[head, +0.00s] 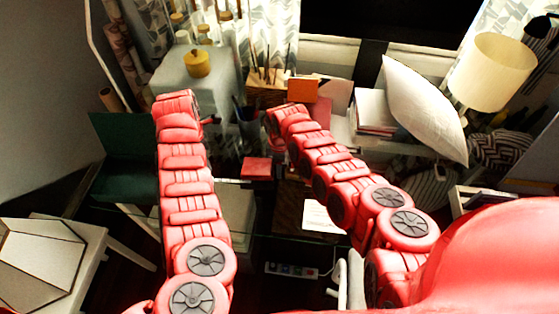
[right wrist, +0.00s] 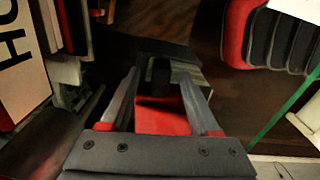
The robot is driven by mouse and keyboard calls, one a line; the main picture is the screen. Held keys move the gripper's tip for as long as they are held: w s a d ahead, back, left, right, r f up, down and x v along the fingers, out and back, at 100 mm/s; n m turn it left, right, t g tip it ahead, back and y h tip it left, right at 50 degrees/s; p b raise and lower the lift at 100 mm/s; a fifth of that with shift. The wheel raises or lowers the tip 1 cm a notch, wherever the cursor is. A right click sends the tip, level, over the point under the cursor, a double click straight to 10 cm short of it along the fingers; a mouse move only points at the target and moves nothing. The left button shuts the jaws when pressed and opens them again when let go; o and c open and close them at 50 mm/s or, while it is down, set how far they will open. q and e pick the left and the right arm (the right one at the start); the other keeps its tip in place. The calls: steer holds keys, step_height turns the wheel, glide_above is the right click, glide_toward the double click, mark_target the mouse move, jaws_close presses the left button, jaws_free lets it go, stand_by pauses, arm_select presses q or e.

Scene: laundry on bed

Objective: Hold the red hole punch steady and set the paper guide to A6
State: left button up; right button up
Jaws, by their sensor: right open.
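In the right wrist view, the two dark fingers of my right gripper (right wrist: 158,78) stand apart. A red surface (right wrist: 160,120) with a black part above it shows between them. It may be the red hole punch, but contact cannot be told. In the head view, a small red block (head: 256,168) lies on the dark glass desk between my two arms. It may be the same thing. The paper guide and its marks are too small to make out. My left arm reaches up at the left; its gripper is not clear in the dark area past its end.
A white sheet (head: 321,216) lies right of the desk's middle. A power strip (head: 291,270) is below. An orange box (head: 303,90), books (head: 374,112) and a white pillow (head: 424,110) are behind. A yellow-lidded jar (head: 197,63) stands at the back left.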

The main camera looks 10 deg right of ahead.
steer(key=shift+f, duration=0.15)
jaws_close()
stand_by(1.4)
